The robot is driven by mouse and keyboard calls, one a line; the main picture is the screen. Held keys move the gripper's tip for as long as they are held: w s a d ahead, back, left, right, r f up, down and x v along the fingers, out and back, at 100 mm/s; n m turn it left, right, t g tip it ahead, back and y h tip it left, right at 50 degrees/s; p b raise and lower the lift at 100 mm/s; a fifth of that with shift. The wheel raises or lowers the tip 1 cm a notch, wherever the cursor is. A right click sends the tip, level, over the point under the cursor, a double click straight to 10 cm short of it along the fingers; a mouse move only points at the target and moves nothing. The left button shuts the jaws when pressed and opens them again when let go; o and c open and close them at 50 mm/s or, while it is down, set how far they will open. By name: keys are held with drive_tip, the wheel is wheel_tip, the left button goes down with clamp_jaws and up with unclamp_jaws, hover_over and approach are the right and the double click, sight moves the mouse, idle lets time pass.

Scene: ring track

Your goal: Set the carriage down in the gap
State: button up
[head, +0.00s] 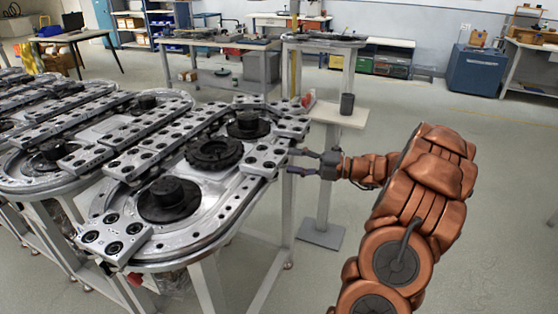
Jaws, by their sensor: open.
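The near ring track (203,236) is a silver oval with a row of metal carriages on it, each with dark round holes. One carriage (266,158) sits on the right side of the track, against the others behind it. Another carriage (115,237) sits at the near left end. Between these two, the near curve of the track is bare, an open gap. My gripper (290,161) is open and empty, just right of the right-hand carriage, with its fingers pointing left at it. I cannot tell whether the fingertips touch it.
Dark round hubs (170,195) and a toothed wheel (214,152) stand inside the oval. More ring tracks (45,95) lie to the left. The floor to the right is clear.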

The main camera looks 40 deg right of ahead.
drive_tip(key=shift+v, duration=2.6)
